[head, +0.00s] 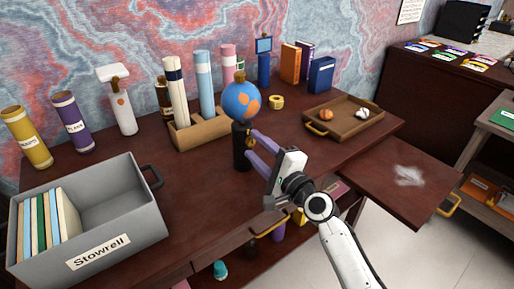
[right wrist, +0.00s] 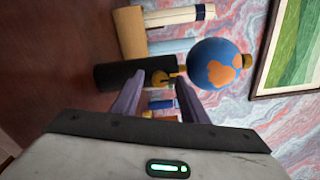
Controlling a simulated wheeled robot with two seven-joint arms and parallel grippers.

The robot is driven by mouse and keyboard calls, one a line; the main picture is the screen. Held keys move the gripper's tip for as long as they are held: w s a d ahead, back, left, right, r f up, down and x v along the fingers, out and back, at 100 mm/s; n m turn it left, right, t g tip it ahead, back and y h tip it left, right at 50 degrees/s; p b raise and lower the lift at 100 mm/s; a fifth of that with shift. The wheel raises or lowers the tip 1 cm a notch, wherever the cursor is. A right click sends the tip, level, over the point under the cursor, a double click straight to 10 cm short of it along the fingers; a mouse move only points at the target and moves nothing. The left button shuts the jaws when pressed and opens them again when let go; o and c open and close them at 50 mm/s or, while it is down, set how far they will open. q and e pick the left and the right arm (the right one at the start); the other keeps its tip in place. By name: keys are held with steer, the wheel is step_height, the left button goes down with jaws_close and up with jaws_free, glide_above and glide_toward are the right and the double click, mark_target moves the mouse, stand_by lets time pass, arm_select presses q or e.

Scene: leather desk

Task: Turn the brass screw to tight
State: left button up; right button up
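A blue globe with orange patches (head: 241,100) stands on a black cylindrical stand (head: 241,160). It shows sideways in the right wrist view (right wrist: 215,66), with the black stand (right wrist: 120,76) to its left. The brass screw (right wrist: 160,78) is on the stand's side just below the globe, partly in shadow. My right gripper (head: 252,142) reaches the stand from the front right. In the right wrist view its two purple fingers (right wrist: 161,76) are apart, with the screw seen between their tips. I cannot tell whether either finger touches it. My left gripper is not in view.
A grey bin (head: 140,215) with books stands at the front left. A wooden holder (head: 200,133) with tubes is just behind the globe. A yellow tape roll (head: 276,101) and a wooden tray (head: 345,129) lie to the right. The desk left of the stand is clear.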

steer(key=v, duration=1)
steer(key=shift+s+p, duration=0.15)
steer(key=shift+p, duration=0.2)
